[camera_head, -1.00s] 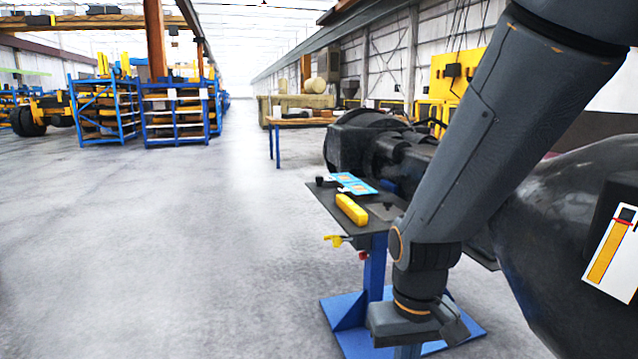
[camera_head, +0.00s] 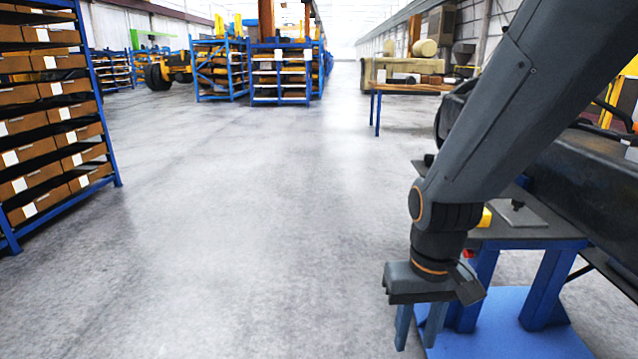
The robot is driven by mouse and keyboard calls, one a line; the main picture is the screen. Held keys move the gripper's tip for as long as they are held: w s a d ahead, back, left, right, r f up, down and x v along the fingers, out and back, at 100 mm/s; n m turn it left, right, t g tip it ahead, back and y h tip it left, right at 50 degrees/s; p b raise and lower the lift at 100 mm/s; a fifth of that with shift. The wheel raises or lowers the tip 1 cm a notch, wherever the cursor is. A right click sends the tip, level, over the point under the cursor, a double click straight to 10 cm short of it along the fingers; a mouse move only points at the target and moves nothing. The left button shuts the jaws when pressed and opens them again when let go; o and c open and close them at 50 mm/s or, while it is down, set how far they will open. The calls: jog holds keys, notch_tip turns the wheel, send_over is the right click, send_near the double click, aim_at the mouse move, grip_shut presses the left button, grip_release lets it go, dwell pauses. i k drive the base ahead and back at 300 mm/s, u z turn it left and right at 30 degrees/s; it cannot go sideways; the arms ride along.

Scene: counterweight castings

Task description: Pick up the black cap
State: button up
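A small black object, likely the black cap (camera_head: 428,160), shows at the far left corner of the dark-topped work stand (camera_head: 545,232), just left of my arm. It is too small to make out well. My gripper (camera_head: 416,345) hangs pointing down, left of the stand's blue legs and on the near side of the cap. Its two fingers are apart with nothing between them. My arm hides much of the stand top. A yellow piece (camera_head: 485,217) on the stand peeks out from behind the arm.
A blue rack with boxes (camera_head: 60,140) stands at the left. Blue shelving (camera_head: 283,75) and a wooden-topped table (camera_head: 410,88) are farther back. Large dark castings (camera_head: 590,180) lie at the right. The floor in the middle is clear.

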aim_at(429, 158)
jog(key=u, duration=0.35)
jog(key=i, duration=1.8)
jog(key=z, duration=0.65)
jog(key=i, duration=1.55)
jog(key=z, duration=0.65)
